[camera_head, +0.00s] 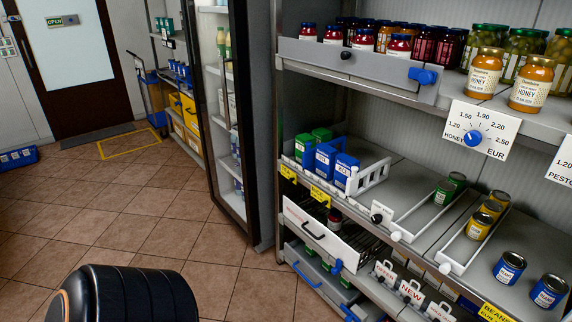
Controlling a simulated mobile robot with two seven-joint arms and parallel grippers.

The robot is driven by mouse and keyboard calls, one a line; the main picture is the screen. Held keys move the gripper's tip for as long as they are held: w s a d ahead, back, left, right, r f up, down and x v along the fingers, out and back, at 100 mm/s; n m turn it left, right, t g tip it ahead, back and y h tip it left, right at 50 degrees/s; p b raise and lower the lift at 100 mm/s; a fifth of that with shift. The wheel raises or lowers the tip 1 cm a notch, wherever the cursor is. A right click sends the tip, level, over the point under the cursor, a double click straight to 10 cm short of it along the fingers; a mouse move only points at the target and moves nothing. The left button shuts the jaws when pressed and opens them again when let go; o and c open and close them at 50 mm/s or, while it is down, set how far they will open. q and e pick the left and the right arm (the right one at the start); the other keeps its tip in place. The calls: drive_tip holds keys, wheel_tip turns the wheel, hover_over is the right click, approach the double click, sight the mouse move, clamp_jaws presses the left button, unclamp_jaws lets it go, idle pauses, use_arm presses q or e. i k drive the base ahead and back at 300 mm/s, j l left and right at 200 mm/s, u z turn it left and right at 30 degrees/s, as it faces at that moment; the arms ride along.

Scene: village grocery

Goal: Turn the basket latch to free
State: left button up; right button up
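No label in view names the basket latch. A white-fronted pull-out basket (296,214) sits low on the shelf unit, with a black handle (313,232) on its front. A small blue piece (336,267), which looks like a turning latch, is at its lower right. I cannot tell which way it is set. Dark wire-like bars show behind the front. A second blue knob (423,76) is on the right end of a grey tray front higher up. Neither of my grippers shows in the head view.
A grey drawer (318,285) with a blue handle is below the basket. Honey jars (485,72), cans (509,267) and a price dial (473,138) are on the shelves to the right. A glass-door cabinet (228,130) stands left of the shelves. Tiled floor (135,215) is open at left.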

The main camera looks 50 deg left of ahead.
sight(338, 266)
drive_tip(key=u, duration=1.3)
drive_tip(key=z, duration=0.4)
drive_tip(key=i+j+z, duration=0.2)
drive_tip(key=j+z, duration=0.2)
drive_tip(key=j, duration=0.15)
drive_tip(key=i+j+z, duration=0.2)
drive_tip(key=j+z, duration=0.25)
drive_tip(key=j, duration=0.75)
drive_tip(key=i+j, duration=0.1)
drive_tip(key=j, duration=0.55)
drive_tip(key=i+j+z, duration=0.1)
drive_tip(key=j, duration=1.15)
drive_tip(key=i, duration=0.05)
